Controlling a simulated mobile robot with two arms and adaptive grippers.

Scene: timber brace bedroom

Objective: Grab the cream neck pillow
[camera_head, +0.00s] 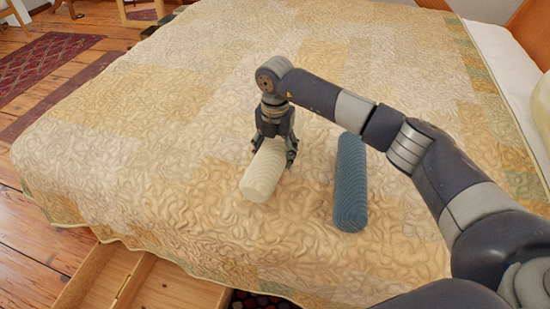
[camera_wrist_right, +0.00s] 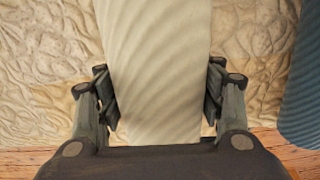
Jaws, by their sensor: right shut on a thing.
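The cream neck pillow (camera_head: 263,175) is a ribbed cylinder lying on the quilted bed, with its near end facing the front edge. My right gripper (camera_head: 274,150) comes down over it from above and is shut on it, one finger on each side. In the right wrist view the cream pillow (camera_wrist_right: 155,65) runs between the two fingers (camera_wrist_right: 160,100), which press against its sides. The gripper hides part of the pillow's far end in the head view. My left gripper is not in view.
A blue ribbed neck pillow (camera_head: 350,185) lies on the bed to the right, apart from the cream one; it also shows in the right wrist view (camera_wrist_right: 302,90). The patterned quilt (camera_head: 130,130) is clear to the left. An open wooden drawer (camera_head: 150,285) is below the bed's front edge.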

